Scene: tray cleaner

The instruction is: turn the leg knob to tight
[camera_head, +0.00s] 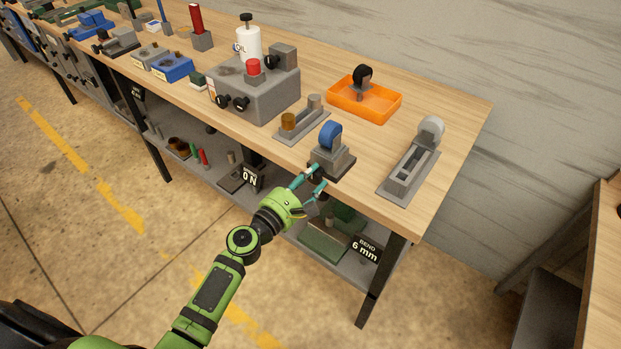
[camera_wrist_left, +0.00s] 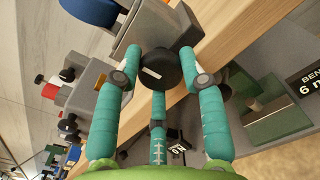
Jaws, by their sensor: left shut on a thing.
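A grey block fixture with a blue wheel (camera_head: 332,162) stands at the table's front edge. In the left wrist view, a round black knob (camera_wrist_left: 168,65) with a white mark sticks out of the fixture's grey body (camera_wrist_left: 160,27); I take it to be the leg knob. My left gripper (camera_head: 310,182) reaches it from the front. In the left wrist view its teal fingers (camera_wrist_left: 160,80) stand around the knob, shut on it. The knob is not clearly visible in the head view. No setting label for the knob is readable. My right gripper is not in view.
An orange tray (camera_head: 345,105) and a grey slotted fixture (camera_head: 395,185) stand near the blue-wheeled fixture. A large grey machine (camera_head: 265,100) is to the left. Below is a shelf with a "BEND 6 mm" sign (camera_head: 366,249) and a table leg (camera_head: 384,280).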

